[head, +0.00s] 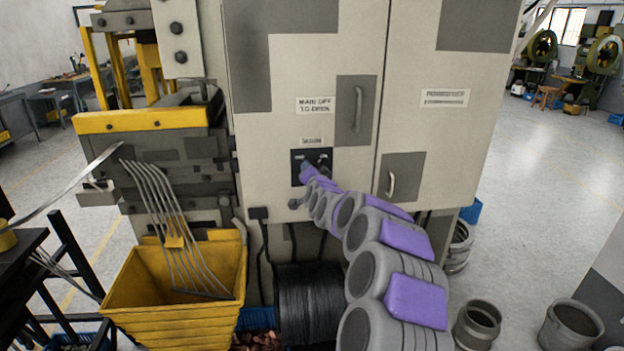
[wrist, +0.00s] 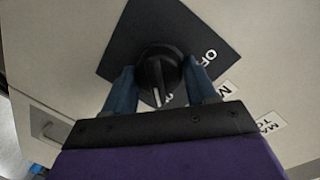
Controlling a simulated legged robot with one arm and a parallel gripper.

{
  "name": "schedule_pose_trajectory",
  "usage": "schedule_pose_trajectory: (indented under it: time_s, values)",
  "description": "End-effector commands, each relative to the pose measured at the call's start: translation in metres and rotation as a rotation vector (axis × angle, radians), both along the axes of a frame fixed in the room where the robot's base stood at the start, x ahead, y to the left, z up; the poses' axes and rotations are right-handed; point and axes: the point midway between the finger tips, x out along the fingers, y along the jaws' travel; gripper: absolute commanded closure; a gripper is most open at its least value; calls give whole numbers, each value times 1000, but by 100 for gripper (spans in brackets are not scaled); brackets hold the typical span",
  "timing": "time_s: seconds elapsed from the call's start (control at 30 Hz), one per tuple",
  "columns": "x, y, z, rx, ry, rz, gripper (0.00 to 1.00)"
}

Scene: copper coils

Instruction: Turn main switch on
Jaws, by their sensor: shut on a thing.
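The main switch is a black rotary knob (wrist: 158,68) on a dark square plate (wrist: 128,47) on the cabinet front. The knob carries a white pointer line, which points toward the bottom of the wrist view, near a label that is partly hidden. My gripper (wrist: 160,75) is shut on the knob, with one blue finger on each side. In the head view, my gripper (head: 309,171) reaches the dark plate (head: 297,167) and covers much of the switch.
The grey cabinet (head: 300,50) has door handles (head: 357,110) near the switch and a sign (head: 316,105) above it. A yellow bin (head: 170,285) stands at lower left, beside a dark wire spool (head: 308,300).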

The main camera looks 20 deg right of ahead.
Motion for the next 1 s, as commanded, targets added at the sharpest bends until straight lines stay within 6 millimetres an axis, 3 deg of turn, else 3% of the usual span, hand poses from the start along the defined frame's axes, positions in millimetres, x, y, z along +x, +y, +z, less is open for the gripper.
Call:
schedule_pose_trajectory:
  time_s: [0.53,0.57,0.8,1.0]
  values:
    - [0,-2,5,25,-15,-3,74]
    - [0,-2,4,25,-15,-3,42]
    - [0,-1,2,26,-10,-2,19]
    - [0,0,1,26,-8,0,18]
